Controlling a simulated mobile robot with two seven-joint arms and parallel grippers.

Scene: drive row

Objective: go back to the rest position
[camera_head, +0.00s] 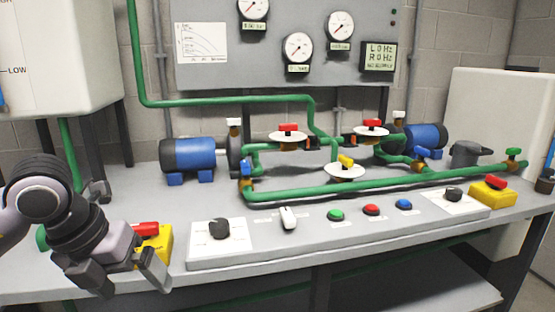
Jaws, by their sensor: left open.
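My left gripper (125,277) is at the lower left, in front of the bench's left end. Its two fingers are spread apart with nothing seen between them. Just behind it is a yellow box with a red handle (147,228), partly hidden by the gripper. I cannot tell whether the gripper touches it. My right gripper is not in view.
The grey bench (285,245) carries green pipes (330,188), blue motors (188,155) and several valves. A control panel with a black knob (219,229), a white toggle (288,218) and coloured buttons lies at the front. A white tank (60,60) stands upper left.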

